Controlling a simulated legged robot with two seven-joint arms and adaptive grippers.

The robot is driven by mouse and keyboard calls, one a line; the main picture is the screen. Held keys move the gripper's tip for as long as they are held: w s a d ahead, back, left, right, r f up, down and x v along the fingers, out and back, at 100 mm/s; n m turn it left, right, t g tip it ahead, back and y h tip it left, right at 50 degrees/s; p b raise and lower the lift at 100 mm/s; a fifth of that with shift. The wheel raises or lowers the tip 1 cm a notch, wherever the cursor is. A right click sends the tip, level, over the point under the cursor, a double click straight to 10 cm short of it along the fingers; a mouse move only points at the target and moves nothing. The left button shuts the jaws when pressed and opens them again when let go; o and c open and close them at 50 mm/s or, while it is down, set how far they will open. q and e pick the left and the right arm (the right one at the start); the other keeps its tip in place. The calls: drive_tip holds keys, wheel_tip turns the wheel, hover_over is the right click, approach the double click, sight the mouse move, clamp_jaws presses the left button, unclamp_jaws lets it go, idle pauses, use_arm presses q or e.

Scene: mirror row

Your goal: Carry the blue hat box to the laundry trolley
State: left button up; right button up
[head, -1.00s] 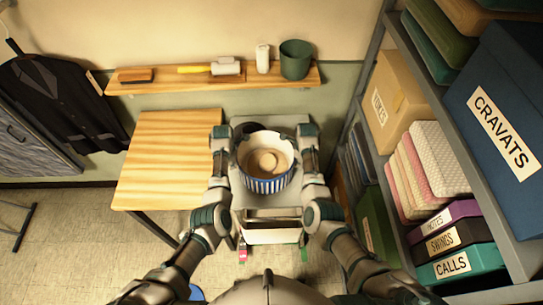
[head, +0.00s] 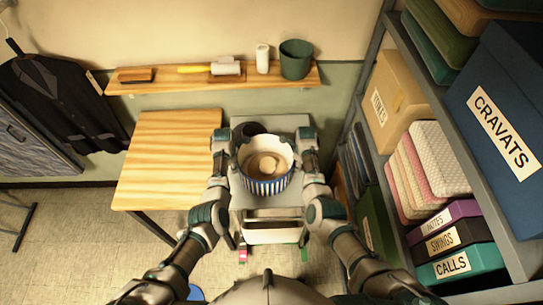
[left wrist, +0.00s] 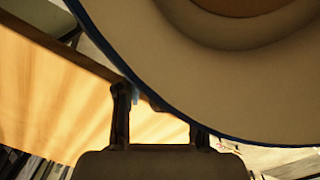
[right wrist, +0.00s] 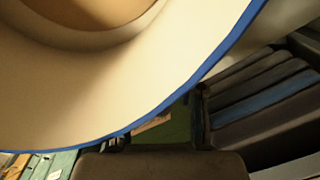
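The hat box (head: 268,186), round with blue and white stripes and a blue rim, is open on top with a pale rounded thing inside. It sits between my two hands, over the grey trolley (head: 285,122); I cannot tell whether it touches the top. My left gripper (head: 222,140) is at its left side, and my right gripper (head: 308,140) at its right. In the right wrist view the rim (right wrist: 190,85) hides most of the fingers, which look apart.
A wooden table (head: 165,160) stands left of the trolley. A wall shelf (head: 160,87) above holds a roller, a white cylinder and a green pot (head: 295,60). A loaded rack (head: 510,245) stands close on the right. A dark round thing (head: 250,129) lies behind the hat box.

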use_arm(q)
drive_tip(key=r, duration=1.1)
drive_tip(key=shift+s+d+r, duration=0.1)
drive_tip(key=shift+s, duration=0.15)
drive_tip(key=shift+r, duration=0.2)
use_arm(e)
drive_tip(key=shift+r, duration=0.2)
drive_tip(key=r, duration=1.1)
drive_tip(key=shift+s+r, duration=0.25)
use_arm(q)
drive_tip(key=shift+c, duration=0.2)
